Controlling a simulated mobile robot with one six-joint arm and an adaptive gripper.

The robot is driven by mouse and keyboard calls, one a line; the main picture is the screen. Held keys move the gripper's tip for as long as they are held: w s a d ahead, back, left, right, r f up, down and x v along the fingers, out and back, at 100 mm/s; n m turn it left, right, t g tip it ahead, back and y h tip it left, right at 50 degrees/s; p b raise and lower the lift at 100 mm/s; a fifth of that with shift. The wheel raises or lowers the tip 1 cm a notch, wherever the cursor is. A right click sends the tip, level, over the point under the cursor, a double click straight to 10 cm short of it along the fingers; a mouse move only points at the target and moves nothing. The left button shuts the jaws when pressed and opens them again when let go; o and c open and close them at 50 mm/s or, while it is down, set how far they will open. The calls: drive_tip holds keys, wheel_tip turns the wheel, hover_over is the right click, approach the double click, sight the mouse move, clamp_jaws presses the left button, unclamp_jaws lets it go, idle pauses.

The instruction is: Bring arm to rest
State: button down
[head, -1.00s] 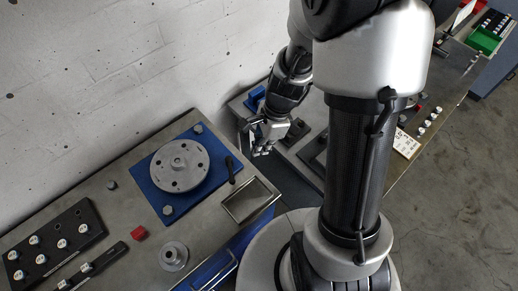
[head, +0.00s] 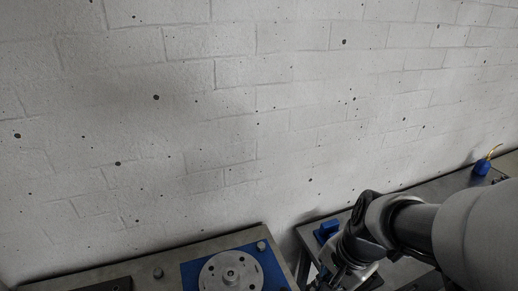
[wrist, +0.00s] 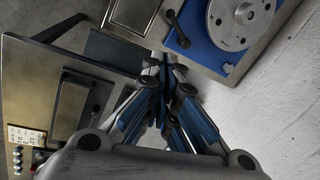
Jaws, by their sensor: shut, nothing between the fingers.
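My gripper (wrist: 165,75) is shut and empty in the wrist view, its blue-sided fingers together at the tips. It hangs over the gap between two benches. In the head view my arm comes in from the lower right, and the fingertips are cut off by the bottom edge. The round grey rotor disc (head: 231,273) sits on its blue plate (head: 190,273) at the bottom of the head view. The same disc (wrist: 240,20) and blue plate (wrist: 205,52) show at the upper right of the wrist view, apart from my fingers.
A metal tray (wrist: 131,14) and a black lever (wrist: 178,29) lie near the plate. Another bench (wrist: 30,90) with a labelled panel (wrist: 22,136) is at the left of the wrist view. A blue holder (head: 482,167) stands on the right bench. A brick wall (head: 200,120) closes the back.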

drive_tip(key=s+r+n+t+h+b, duration=0.1)
drive_tip(key=s+r+n+b, duration=0.3)
drive_tip(key=s+n, duration=0.6)
drive_tip(key=shift+r+n+t+h, duration=0.4)
drive_tip(key=shift+r+t, duration=0.1)
drive_tip(key=shift+t, duration=0.4)
drive_tip(key=shift+s, duration=0.1)
